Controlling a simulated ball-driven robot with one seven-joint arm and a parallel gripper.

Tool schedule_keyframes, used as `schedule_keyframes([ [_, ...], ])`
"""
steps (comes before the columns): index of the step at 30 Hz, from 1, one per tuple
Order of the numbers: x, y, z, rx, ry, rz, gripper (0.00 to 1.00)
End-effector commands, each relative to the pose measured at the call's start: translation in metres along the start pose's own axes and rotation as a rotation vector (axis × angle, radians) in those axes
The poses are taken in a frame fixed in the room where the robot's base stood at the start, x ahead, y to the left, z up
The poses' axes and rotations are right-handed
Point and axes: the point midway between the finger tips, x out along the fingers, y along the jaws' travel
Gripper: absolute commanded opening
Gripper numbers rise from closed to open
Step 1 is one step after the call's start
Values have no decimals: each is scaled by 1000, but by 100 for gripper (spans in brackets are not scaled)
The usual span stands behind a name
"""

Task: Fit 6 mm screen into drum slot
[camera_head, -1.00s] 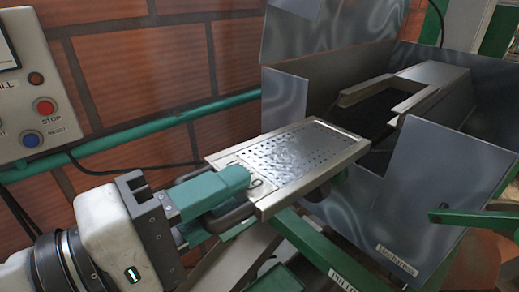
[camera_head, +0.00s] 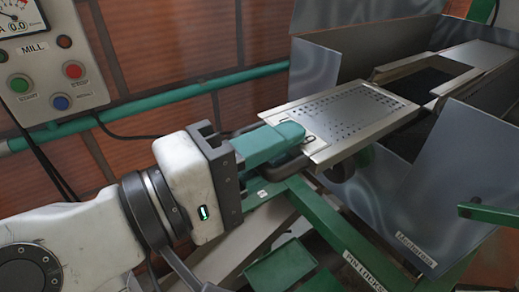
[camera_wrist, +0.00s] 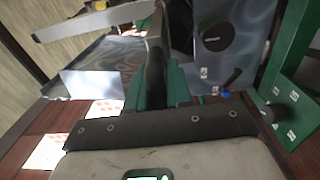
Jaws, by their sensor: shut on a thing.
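A flat metal screen (camera_head: 350,112) with rows of small holes lies roughly level in the head view. My gripper (camera_head: 290,140) is shut on the dark handle at its near end. The number on the screen's near end is partly covered by my fingers, so I cannot read it fully. The screen's far edge is close to the drum slot (camera_head: 430,82), a rectangular opening in a metal frame inside the grey housing. I cannot tell whether the edge touches the frame. In the wrist view my gripper (camera_wrist: 158,75) points away and the screen's face does not show clearly.
Grey sheet-metal walls (camera_head: 437,180) flank the slot. A green frame (camera_head: 335,230) with a "PIN LOCKS" label runs below the screen. A green lever (camera_head: 490,213) juts in at the right. A mill control panel (camera_head: 55,60) hangs on the brick wall at left.

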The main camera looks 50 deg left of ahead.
Motion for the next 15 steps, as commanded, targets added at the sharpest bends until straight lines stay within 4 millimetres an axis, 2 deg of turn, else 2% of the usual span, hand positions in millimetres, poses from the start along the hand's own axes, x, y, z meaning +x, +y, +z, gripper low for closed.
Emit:
schedule_keyframes([
  [6,18,1,0,1,-1,2,0],
  [15,29,0,0,2,0,3,0],
])
